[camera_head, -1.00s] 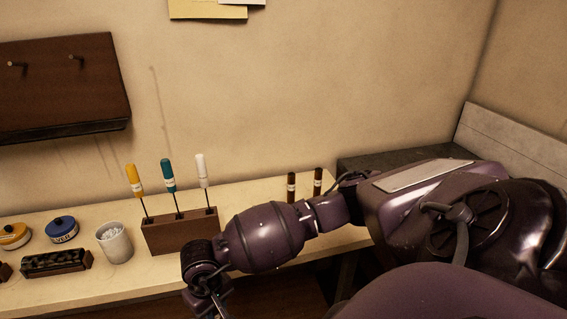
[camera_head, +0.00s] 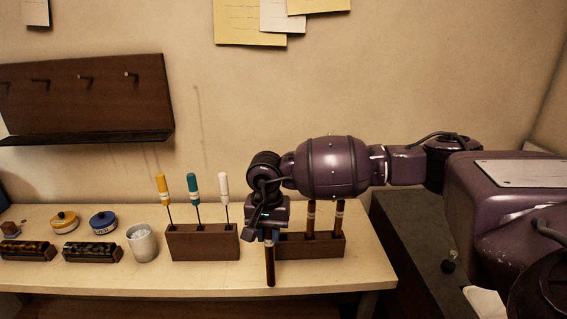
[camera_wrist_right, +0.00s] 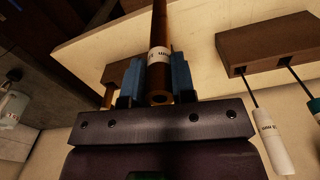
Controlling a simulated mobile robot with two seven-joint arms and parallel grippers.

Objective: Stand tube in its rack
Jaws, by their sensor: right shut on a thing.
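My right gripper (camera_head: 268,237) is shut on a brown tube (camera_head: 270,266), which hangs upright below it. In the right wrist view the tube (camera_wrist_right: 159,28), with a white label, sits between the blue fingers of the gripper (camera_wrist_right: 158,80). The brown wooden tube rack (camera_head: 325,248) stands on the bench just right of and behind the held tube, its left end partly hidden by the gripper. Two similar tubes (camera_head: 311,220) (camera_head: 337,219) stand in it, their upper ends partly covered by my arm. My left gripper is not in view.
On the cream bench (camera_head: 200,277), a wooden block (camera_head: 203,244) with yellow, teal and white handled tools stands left of the gripper. Further left are a white cup (camera_head: 141,243), tins (camera_head: 103,222) and dark brushes (camera_head: 92,252). A dark surface (camera_head: 410,240) lies right.

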